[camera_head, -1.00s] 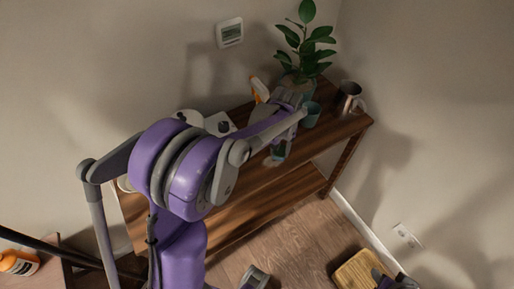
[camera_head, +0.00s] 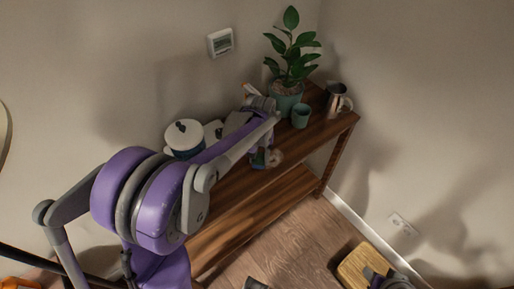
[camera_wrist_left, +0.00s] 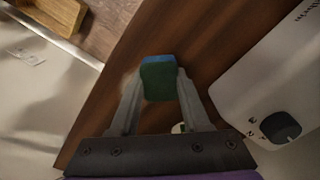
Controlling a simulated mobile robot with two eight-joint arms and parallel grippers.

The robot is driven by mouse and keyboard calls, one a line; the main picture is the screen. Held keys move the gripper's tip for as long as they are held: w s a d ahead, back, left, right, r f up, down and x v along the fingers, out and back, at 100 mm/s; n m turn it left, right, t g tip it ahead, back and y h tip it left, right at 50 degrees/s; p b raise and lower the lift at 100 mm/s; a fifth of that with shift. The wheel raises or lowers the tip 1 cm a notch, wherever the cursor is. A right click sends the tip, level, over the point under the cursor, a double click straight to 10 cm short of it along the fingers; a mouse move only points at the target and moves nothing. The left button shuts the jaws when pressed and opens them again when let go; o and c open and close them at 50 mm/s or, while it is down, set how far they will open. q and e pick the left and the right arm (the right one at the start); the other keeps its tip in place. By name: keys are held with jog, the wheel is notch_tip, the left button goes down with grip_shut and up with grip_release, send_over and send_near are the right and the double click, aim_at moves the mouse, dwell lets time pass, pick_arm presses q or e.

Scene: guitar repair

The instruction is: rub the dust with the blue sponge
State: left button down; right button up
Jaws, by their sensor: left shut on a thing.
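My left gripper (camera_wrist_left: 158,90) is shut on the blue sponge (camera_wrist_left: 158,78), which shows a blue top edge and a green face in the left wrist view. The sponge is over the brown wooden tabletop; I cannot tell whether it touches the wood. A faint pale patch, perhaps the dust, lies beside the sponge in that view. In the head view my left gripper (camera_head: 262,154) is over the front part of the wooden table (camera_head: 232,185), largely hidden by its own wrist. A grey and purple part of my right arm shows at the bottom right; its jaws are unclear.
A potted plant (camera_head: 287,100), a teal cup (camera_head: 300,116) and a metal pitcher (camera_head: 337,100) stand at the table's right end. A white-lidded pot (camera_head: 184,137) stands behind my left arm. A white device with a dark knob (camera_wrist_left: 281,127) is near the gripper. A wooden board (camera_head: 357,264) is at lower right.

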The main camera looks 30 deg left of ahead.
pick_arm(q)
jog(key=shift+w+d+r+p, duration=0.15)
jog(key=shift+r+p, duration=0.1)
jog(key=shift+r, duration=0.2)
jog(key=shift+w+a+r+p, duration=0.1)
jog(key=shift+w+r+p, duration=0.1)
jog(key=shift+r, duration=0.2)
notch_tip(320, 180, up, 2)
jog(key=shift+s+r+p, duration=0.15)
jog(key=shift+p, duration=0.55)
jog(key=shift+r+p, duration=0.45)
jog(key=shift+r, duration=0.45)
